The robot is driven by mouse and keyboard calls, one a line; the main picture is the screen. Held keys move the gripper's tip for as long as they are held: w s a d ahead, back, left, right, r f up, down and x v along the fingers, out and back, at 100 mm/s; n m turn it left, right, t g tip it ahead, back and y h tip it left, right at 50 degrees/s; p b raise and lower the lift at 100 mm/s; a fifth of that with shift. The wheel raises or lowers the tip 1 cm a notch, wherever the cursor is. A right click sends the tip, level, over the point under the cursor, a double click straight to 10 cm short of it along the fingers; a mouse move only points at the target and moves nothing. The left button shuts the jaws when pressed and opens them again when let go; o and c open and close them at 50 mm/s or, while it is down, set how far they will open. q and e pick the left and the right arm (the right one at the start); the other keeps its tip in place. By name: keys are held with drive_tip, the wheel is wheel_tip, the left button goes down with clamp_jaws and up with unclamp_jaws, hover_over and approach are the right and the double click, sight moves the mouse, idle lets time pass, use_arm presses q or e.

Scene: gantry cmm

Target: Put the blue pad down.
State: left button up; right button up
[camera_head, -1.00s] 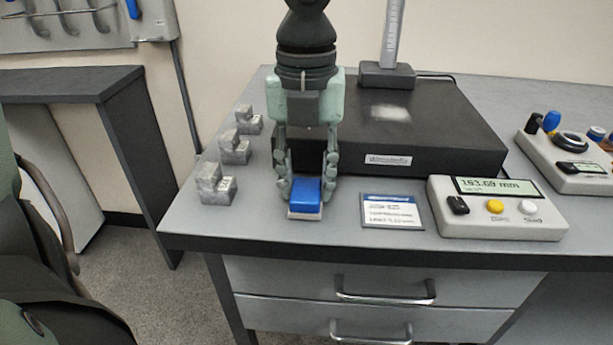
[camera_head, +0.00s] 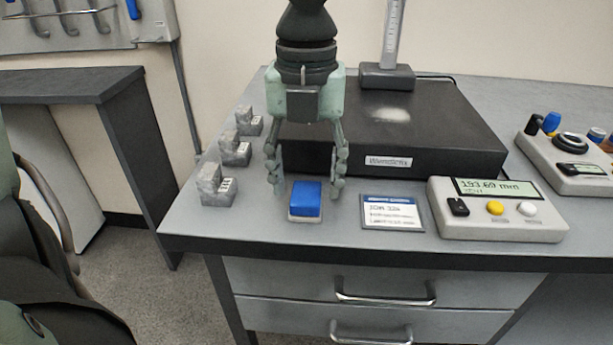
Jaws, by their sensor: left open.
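The blue pad (camera_head: 306,197) lies flat on a small pale base on the grey bench top (camera_head: 262,226), near its front edge. My left gripper (camera_head: 307,188) is open, pointing down, with its fingers apart behind and to either side of the pad. My right gripper is not in view.
Several grey metal blocks (camera_head: 216,186) stand in a row at the left. A black slab (camera_head: 440,130) with a column is behind the gripper. A label card (camera_head: 390,212) and a readout box (camera_head: 497,208) with buttons sit to the right.

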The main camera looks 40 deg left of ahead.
sight(305, 188)
use_arm(q)
wheel_tip(305, 188, up, 11)
drive_tip(key=shift+r, duration=0.2)
idle(0.6)
